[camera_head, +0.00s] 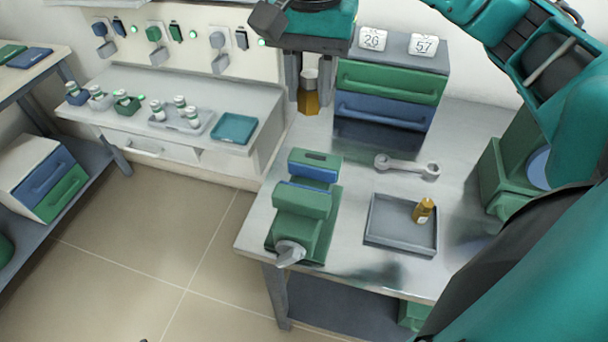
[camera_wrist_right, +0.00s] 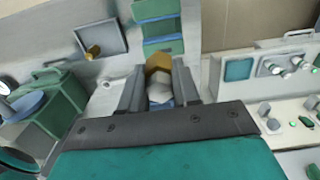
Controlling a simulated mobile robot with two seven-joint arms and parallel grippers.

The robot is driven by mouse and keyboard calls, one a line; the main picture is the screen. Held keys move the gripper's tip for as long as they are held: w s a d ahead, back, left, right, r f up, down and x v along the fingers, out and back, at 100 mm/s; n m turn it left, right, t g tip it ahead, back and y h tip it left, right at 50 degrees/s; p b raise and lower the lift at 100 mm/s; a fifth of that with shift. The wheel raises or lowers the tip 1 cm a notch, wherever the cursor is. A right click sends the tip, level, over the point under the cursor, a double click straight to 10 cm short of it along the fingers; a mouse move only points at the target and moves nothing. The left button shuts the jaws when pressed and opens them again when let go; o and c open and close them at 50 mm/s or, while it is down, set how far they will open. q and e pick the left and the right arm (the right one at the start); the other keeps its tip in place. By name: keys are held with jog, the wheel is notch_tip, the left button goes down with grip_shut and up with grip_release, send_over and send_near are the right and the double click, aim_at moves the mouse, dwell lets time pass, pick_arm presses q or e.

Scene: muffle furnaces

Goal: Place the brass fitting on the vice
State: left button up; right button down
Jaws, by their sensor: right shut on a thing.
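My right gripper (camera_head: 310,92) hangs at the top of the head view, fingers down, shut on the brass fitting (camera_head: 309,103). The fitting has a gold faceted lower part and a grey upper part. The wrist view shows it between the fingers (camera_wrist_right: 160,82), gold end (camera_wrist_right: 159,63) outward. The green vice (camera_head: 303,215) with blue jaw faces stands at the left front of the metal bench, nearer than the gripper in the head view. It shows at the top of the wrist view (camera_wrist_right: 158,12). The fitting is apart from the vice. My left gripper is not in view.
A grey tray (camera_head: 388,238) right of the vice holds a small brass-coloured piece (camera_head: 423,210). A wrench (camera_head: 407,167) lies behind it. A drawer unit (camera_head: 388,85) stands right of the gripper. A side counter (camera_head: 195,153) with bottles is at left. Bench surface between vice and tray is clear.

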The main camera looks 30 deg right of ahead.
aim_at(309, 172)
notch_tip(309, 172, down, 18)
dwell(0.4)
jog(key=shift+f, duration=0.15)
jog(key=c, duration=1.3)
grip_release()
jog(key=shift+b, duration=0.35)
jog(key=o, duration=0.5)
jog(key=shift+r+p, duration=0.25)
jog(key=shift+p, duration=0.1)
notch_tip(309, 172, up, 12)
jog(key=shift+s+f, duration=0.1)
jog(key=shift+f, duration=0.05)
